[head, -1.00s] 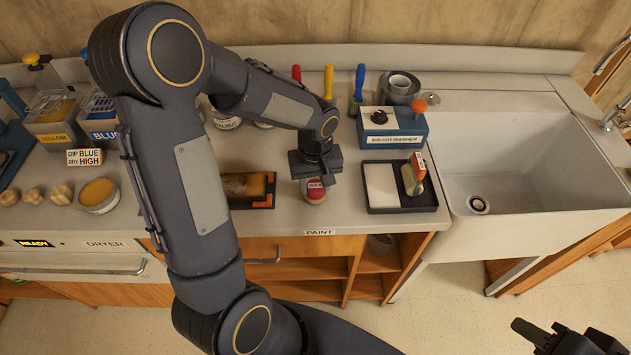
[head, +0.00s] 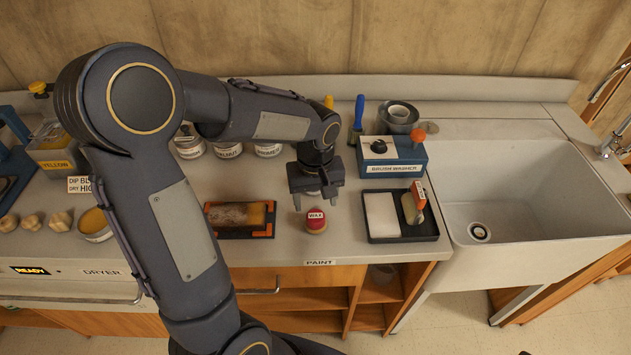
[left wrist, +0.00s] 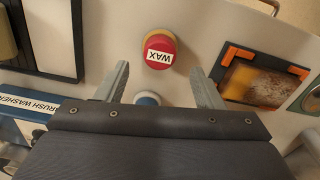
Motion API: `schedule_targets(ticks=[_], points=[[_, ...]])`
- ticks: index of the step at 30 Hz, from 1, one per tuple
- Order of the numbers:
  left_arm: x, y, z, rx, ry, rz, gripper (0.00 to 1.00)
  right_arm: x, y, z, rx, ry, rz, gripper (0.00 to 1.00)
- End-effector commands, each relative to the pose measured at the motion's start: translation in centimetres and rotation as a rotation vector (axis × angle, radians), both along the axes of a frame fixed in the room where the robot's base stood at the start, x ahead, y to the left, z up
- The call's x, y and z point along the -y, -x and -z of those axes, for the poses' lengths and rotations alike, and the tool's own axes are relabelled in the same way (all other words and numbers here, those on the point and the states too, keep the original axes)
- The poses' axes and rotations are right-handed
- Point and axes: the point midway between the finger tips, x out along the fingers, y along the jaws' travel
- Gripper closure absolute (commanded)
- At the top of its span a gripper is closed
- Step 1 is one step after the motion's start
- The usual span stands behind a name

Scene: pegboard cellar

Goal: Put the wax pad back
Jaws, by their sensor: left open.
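The wax pad (head: 316,222) is a small round piece with a red top, a yellowish lower part and a white WAX label. It stands on the grey counter near its front edge, between the brown-and-orange tray and the black tray. It also shows in the left wrist view (left wrist: 159,50), just beyond the fingertips. My left gripper (head: 316,200) is open and empty, above and slightly behind the pad, apart from it. In the left wrist view, a blue-and-white round thing (left wrist: 148,98) shows between the fingers, partly hidden by the gripper body. My right gripper is not in view.
An orange-cornered holder (head: 240,234) with a brown-and-yellow block lies left of the pad. A black tray (head: 402,239) with a white pad lies right, before the blue brush washer (head: 393,165). Labelled cans (head: 228,150) stand behind. A sink (head: 520,185) is at right.

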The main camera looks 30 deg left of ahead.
Motion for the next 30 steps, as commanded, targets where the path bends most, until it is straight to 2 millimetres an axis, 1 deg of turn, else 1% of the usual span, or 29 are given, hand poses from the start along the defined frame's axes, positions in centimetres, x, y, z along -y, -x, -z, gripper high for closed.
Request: schedule_targets(ticks=[1,6,9,11,14,17,20,21,22,24,27,30], points=[[0.0,-0.1,-1.3,0.006,0.001,0.000,0.39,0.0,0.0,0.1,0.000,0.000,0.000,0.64],[0.0,0.0,-4.4,0.005,0.001,0.001,0.39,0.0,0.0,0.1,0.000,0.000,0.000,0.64],[0.0,0.0,-5.7,0.002,0.001,0.002,0.39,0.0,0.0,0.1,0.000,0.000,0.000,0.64],[0.0,0.0,-6.2,0.002,0.001,0.002,0.39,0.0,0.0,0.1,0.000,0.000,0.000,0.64],[0.0,0.7,-7.0,0.013,0.014,0.017,0.39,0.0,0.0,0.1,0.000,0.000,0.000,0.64],[-0.1,2.9,-8.1,0.063,0.057,0.072,0.39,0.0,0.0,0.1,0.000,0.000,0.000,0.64],[0.2,6.4,-9.2,0.154,0.119,0.171,0.39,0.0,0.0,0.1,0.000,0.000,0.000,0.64],[0.5,8.0,-9.4,0.199,0.141,0.217,0.39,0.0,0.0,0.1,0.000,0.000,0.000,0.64],[0.8,9.1,-9.6,0.235,0.156,0.251,0.39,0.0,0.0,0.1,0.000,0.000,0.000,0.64],[1.5,11.5,-9.7,0.318,0.179,0.327,0.39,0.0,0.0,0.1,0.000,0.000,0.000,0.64],[2.5,14.1,-9.4,0.429,0.193,0.419,0.39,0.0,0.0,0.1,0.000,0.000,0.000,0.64],[3.4,15.8,-8.9,0.511,0.191,0.486,0.39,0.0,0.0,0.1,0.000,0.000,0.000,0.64]])
